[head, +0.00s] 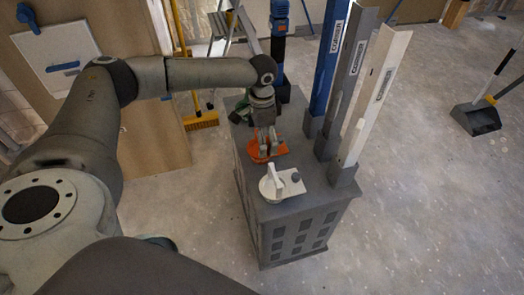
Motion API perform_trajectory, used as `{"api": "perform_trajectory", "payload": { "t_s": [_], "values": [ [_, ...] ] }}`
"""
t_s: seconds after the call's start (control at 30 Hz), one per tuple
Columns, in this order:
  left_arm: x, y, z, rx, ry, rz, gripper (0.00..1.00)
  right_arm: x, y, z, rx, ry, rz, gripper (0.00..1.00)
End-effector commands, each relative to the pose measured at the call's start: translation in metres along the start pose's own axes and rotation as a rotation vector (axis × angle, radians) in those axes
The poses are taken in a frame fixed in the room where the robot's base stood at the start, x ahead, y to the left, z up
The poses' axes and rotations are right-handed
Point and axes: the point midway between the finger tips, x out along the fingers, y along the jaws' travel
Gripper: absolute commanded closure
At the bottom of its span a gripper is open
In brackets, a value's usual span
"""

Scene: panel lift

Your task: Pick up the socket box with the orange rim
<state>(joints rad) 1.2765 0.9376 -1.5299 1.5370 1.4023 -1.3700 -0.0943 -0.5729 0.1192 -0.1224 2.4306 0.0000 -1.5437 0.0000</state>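The socket box with the orange rim (282,150) sits on the top of a grey cabinet. A similar white box (283,188) with an upright tab stands nearer to me on the same top. My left gripper (268,148) points down at the orange-rimmed box, its fingers at the middle of it and hiding part of it. Whether the fingers are closed on it is too small to tell. My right gripper is out of view.
The grey cabinet (300,240) has slotted sides. Upright blue, grey and white posts (372,100) rise at its right edge, close to the boxes. A blue tool (280,30) stands behind. A broom (200,121) and wooden panel are left; a dustpan (476,117) lies right.

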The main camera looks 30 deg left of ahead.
Motion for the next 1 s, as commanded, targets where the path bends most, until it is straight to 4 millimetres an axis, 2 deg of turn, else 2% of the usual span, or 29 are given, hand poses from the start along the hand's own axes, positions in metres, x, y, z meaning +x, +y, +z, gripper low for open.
{"api": "perform_trajectory", "payload": {
  "t_s": [0.33, 0.8, 0.83, 1.0],
  "values": [
    [0.0052, -0.0001, -0.0003, 0.0, 0.001, -0.001, 0.02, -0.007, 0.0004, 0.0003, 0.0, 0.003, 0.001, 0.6],
    [0.0051, -0.0001, -0.0002, 0.0, 0.001, -0.001, 0.61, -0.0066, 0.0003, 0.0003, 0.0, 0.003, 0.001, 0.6],
    [0.0051, -0.0001, -0.0002, 0.0, 0.001, -0.001, 0.64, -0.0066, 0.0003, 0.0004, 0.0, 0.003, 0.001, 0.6],
    [0.0049, -0.0001, -0.0003, 0.0, 0.001, -0.001, 0.64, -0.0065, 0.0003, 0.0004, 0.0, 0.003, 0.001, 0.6]
  ]
}}
